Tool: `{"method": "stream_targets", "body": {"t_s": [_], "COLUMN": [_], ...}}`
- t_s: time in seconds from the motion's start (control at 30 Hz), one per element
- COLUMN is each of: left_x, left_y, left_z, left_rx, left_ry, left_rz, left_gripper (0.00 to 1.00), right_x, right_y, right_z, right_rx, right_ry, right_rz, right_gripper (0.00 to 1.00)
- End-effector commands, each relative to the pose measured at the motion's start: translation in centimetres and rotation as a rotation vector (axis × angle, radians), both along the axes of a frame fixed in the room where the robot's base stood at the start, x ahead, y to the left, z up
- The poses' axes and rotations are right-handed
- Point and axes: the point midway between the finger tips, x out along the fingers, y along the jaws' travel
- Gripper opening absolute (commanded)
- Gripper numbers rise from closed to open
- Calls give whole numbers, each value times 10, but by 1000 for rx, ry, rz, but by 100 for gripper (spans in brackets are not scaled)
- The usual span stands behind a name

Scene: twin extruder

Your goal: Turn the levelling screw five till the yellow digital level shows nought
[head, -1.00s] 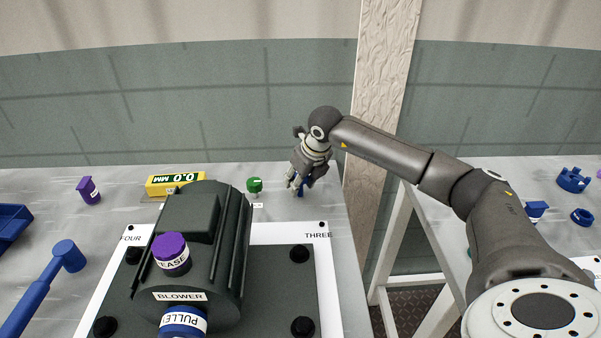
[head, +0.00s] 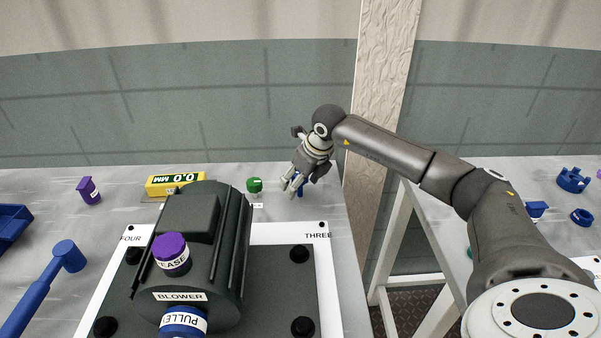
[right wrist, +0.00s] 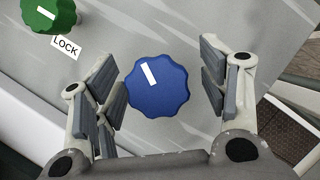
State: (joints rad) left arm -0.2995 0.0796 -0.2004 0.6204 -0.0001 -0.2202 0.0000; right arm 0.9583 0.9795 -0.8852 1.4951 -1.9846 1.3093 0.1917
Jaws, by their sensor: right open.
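The yellow digital level (head: 175,183) lies at the back left of the table, and its display, upside down in the head view, reads 0.0 MM. A blue scalloped knob with a white mark, which looks like the levelling screw (right wrist: 157,86), sits between the fingers of my right gripper (right wrist: 163,88) in the right wrist view. The fingers are open, with a gap on both sides of the knob. In the head view my right gripper (head: 292,186) points down at the back right and partly hides the knob (head: 303,191). No number shows on the knob. My left gripper is not in view.
A green knob (head: 254,185) stands left of the gripper; a LOCK label (right wrist: 66,47) is beside it in the wrist view. The blower (head: 195,255) on its plate fills the front. The table's right edge is close to the gripper.

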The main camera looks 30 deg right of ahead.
Motion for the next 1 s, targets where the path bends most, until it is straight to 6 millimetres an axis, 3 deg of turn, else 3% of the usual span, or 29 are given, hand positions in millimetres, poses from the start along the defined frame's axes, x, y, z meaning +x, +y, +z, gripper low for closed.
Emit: {"method": "stream_targets", "body": {"t_s": [0.7, 1.0], "left_x": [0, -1], "left_y": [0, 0], "left_z": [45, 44], "left_rx": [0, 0], "left_ry": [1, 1], "left_rz": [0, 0], "left_gripper": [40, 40], "right_x": [0, 0], "right_y": [0, 0], "right_z": [68, 69], "right_rx": [0, 0], "right_ry": [0, 0], "right_rz": [0, 0], "right_gripper": [67, 67]}}
